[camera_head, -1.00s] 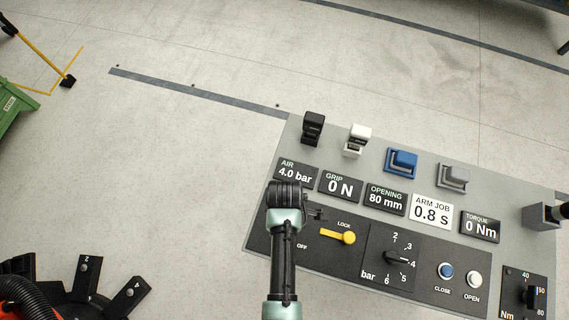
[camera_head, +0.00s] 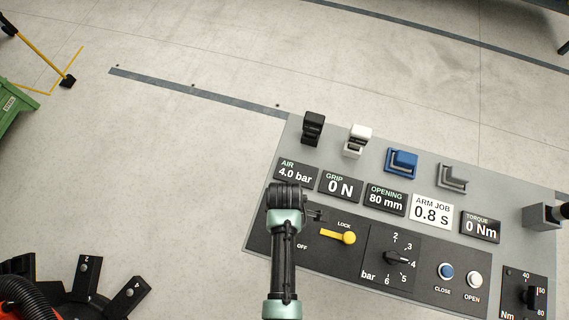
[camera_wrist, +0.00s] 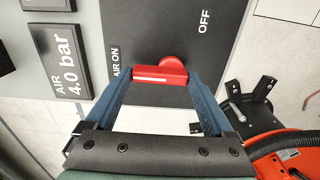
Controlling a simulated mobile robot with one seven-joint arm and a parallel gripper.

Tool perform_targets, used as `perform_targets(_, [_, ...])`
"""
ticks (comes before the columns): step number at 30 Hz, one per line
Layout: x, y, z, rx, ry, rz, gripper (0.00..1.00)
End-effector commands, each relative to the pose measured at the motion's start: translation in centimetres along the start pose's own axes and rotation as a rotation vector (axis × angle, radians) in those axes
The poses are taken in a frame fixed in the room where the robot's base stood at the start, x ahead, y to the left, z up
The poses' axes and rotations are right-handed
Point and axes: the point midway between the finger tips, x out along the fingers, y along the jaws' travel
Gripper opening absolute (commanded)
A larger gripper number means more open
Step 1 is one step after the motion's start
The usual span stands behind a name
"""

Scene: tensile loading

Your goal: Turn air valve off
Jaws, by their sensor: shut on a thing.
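The red air valve handle (camera_wrist: 160,76) shows in the wrist view between my two fingers, with its round end at the upper right. Its bar runs across toward the "AIR ON" label (camera_wrist: 115,63); the "OFF" label (camera_wrist: 204,22) lies away to the upper right. My gripper (camera_wrist: 158,80) is shut on the handle, fingers at the bar's two ends. In the head view my arm's end covers the valve; only the "OFF" label (camera_head: 302,246) shows beside it. The air display (camera_head: 296,173) reads 4.0 bar.
The grey panel (camera_head: 490,185) carries a yellow lock lever (camera_head: 338,236) close right of my arm, a bar dial (camera_head: 394,258), close and open buttons, and several rocker switches along its far edge. An orange machine part with a black hose (camera_wrist: 285,150) stands beside the panel.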

Motion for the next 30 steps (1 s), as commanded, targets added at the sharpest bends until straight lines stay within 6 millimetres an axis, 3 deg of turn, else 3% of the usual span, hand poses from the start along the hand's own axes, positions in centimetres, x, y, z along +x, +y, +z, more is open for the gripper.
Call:
perform_targets(11, [-0.2, 0.0, 0.2, 0.170, 0.000, -0.002, 0.32])
perform_targets(30, [-0.2, -0.4, 1.0, 0.766, 0.000, 0.000, 0.32])
